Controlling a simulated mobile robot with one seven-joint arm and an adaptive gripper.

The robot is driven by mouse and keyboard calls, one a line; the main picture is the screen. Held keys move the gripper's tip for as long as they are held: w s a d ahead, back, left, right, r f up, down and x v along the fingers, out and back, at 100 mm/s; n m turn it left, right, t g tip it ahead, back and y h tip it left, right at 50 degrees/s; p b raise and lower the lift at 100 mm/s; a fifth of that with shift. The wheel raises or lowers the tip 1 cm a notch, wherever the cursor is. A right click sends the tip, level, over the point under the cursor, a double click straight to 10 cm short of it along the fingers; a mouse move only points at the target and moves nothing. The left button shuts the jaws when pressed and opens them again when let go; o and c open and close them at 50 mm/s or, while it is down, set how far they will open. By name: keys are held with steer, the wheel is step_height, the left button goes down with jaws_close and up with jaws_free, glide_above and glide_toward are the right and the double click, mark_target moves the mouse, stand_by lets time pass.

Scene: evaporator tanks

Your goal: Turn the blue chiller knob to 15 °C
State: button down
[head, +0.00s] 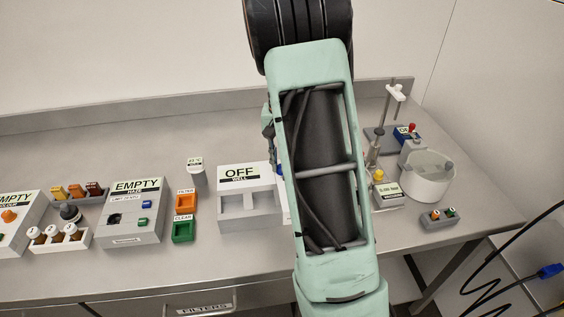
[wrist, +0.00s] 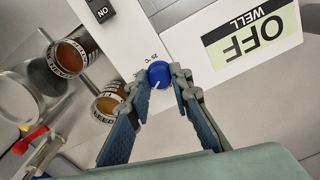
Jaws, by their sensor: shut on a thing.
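The blue chiller knob (wrist: 158,73) shows in the wrist view on a white panel face (wrist: 150,38). A pale pointer line is on its lower part. A small temperature mark is printed just above it, too small to read surely. My gripper (wrist: 157,78) has its two fingertips closed on the knob's sides. In the head view my arm hides the gripper and most of the chiller. Only a small blue patch shows at the arm's left edge, and I cannot tell whether it is the knob.
An "OFF WELL" sign (wrist: 253,32) and a black ON switch (wrist: 101,9) are near the knob. Amber-filled jars (wrist: 72,56) stand to the left. In the head view, a grey "OFF WELL" block (head: 247,215) is left of my arm, and a white round vessel (head: 428,182) is right.

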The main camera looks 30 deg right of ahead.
steer(key=c, duration=1.7)
jaws_free()
steer(key=shift+c, duration=0.2)
step_height(320, 180, up, 12)
steer(key=shift+r, duration=0.1)
